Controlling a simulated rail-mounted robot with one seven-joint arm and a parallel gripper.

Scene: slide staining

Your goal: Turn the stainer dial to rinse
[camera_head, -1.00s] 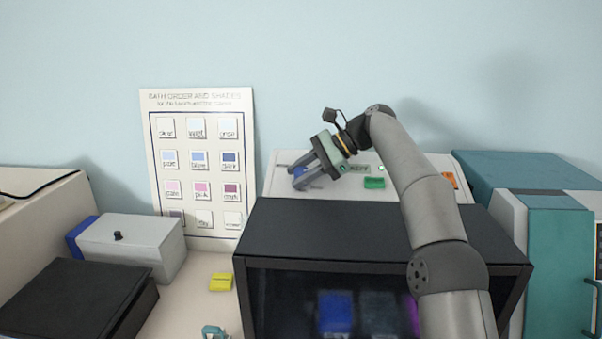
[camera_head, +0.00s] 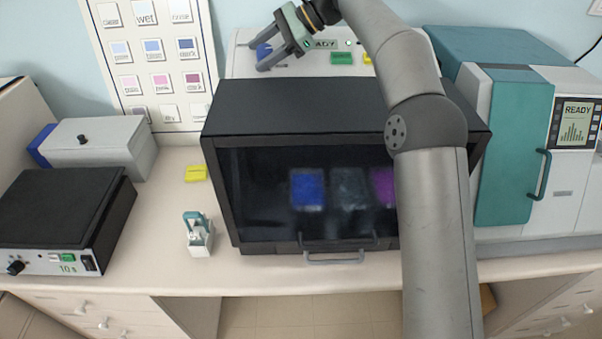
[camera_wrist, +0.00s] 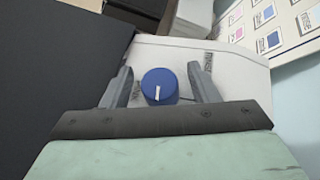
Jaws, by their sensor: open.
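The stainer dial (camera_wrist: 159,87) is a round blue knob with a white pointer line, seen in the wrist view between my two fingers. In the head view the dial (camera_head: 263,50) shows as a bit of blue between the fingers at the panel's left end. My gripper (camera_head: 259,55) is open around the dial, with a gap on each side in the wrist view (camera_wrist: 160,75). Labels stand on the panel to either side of the dial; they are too small and turned to read surely. The stainer (camera_head: 300,112) is a black-topped cabinet with a dark glass front and a pale panel behind.
Blue, grey and magenta baths show behind the glass. A green button (camera_head: 341,58) sits on the panel right of my gripper. A wall chart (camera_head: 203,30) stands close behind on the left. A teal machine (camera_head: 515,140) stands at right. A yellow block (camera_head: 195,173) lies left of the cabinet.

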